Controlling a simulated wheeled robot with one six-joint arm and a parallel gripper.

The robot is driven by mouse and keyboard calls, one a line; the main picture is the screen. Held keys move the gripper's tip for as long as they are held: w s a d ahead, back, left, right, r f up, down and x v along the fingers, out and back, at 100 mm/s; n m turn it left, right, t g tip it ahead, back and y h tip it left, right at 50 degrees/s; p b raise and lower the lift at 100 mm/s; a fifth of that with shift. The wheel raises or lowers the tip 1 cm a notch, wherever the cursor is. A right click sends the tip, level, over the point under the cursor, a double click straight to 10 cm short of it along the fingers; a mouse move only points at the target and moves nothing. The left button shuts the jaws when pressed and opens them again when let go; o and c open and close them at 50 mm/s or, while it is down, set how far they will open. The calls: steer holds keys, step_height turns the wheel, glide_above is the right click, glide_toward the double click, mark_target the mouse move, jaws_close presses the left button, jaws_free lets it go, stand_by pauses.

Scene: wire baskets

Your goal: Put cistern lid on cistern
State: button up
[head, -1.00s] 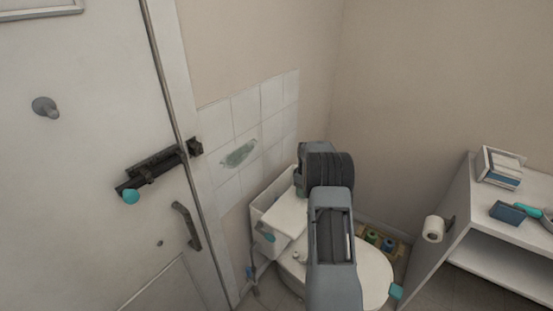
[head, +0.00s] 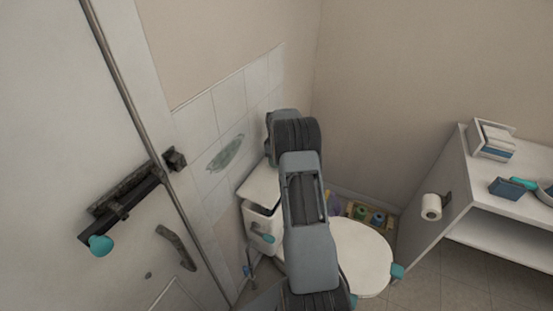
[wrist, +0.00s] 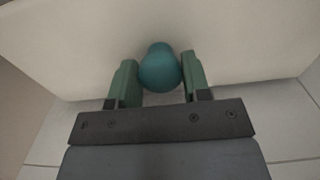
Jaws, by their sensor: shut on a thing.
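The cistern lid (head: 260,186) is a white slab over the white cistern (head: 262,222) by the tiled wall. A dark gap shows between lid and cistern at the front, so the lid looks raised or tilted there. In the wrist view, my gripper (wrist: 159,72) has its green fingers on either side of a teal knob (wrist: 158,60) on the pale lid (wrist: 60,45). It is shut on this knob. In the head view my arm hides my gripper and the lid's right part.
The toilet seat cover (head: 362,258) is down, right of my arm. A door with a dark bolt (head: 125,205) stands at left. A white shelf unit (head: 510,195) with a toilet roll (head: 431,207) is at right. Several small items (head: 362,214) lie on the floor behind.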

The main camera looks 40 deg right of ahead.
stand_by(0.3)
steer(key=shift+f+b, duration=1.65)
steer(key=shift+f, duration=0.65)
steer(key=shift+r, duration=0.1)
steer(key=shift+r+p, duration=0.35)
steer(key=shift+r, duration=0.25)
steer(key=shift+f, duration=0.15)
steer(key=shift+f+b, duration=0.8)
steer(key=shift+f, duration=0.1)
steer(key=shift+f+b, duration=0.7)
steer(key=shift+f, duration=0.15)
stand_by(1.0)
steer(key=o, duration=1.3)
steer(key=shift+s+f, duration=0.1)
